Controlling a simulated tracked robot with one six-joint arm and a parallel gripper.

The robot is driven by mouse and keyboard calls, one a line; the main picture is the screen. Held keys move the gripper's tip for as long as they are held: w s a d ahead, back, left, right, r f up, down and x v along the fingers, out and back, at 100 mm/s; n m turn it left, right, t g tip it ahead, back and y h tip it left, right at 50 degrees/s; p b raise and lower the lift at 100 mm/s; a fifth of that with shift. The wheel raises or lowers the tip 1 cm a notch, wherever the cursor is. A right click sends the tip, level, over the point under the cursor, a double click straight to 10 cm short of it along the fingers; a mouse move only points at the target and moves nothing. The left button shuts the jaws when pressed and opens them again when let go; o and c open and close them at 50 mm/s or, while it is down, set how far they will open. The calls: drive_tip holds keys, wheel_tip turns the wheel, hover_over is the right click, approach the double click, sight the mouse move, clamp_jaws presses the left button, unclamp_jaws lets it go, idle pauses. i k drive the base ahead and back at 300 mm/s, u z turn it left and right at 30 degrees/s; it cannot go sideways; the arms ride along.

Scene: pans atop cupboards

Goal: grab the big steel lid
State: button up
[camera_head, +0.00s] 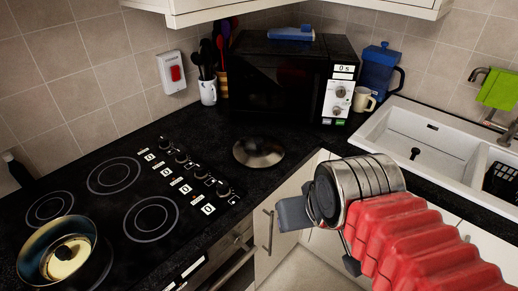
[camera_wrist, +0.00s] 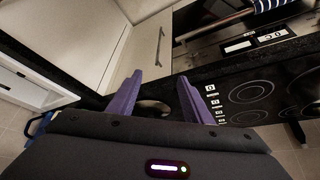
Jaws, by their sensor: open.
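The big steel lid (camera_head: 258,152), round and shiny with a dark knob, lies on the black worktop between the hob and the sink in the head view. In the wrist view a small part of a rounded shiny thing, likely the lid (camera_wrist: 152,106), shows between the finger bases, mostly hidden by my gripper body. My gripper (camera_wrist: 160,80) is open, with two purple fingers apart and nothing held between them. In the head view my gripper is in front of and to the right of the lid, apart from it, over the worktop's front edge.
A pan (camera_head: 62,250) with a light inside stands on the hob (camera_head: 125,205) at left. A black microwave (camera_head: 275,80) stands behind the lid. A mug (camera_head: 363,99), a blue jug (camera_head: 379,68) and a white sink (camera_head: 430,138) are at right. Worktop around the lid is clear.

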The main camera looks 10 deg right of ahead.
sight(255, 151)
drive_tip(key=z, duration=0.05)
drive_tip(key=k, duration=0.5)
drive_tip(key=z, duration=0.9)
drive_tip(key=i, duration=1.2)
drive_tip(key=u, duration=0.6)
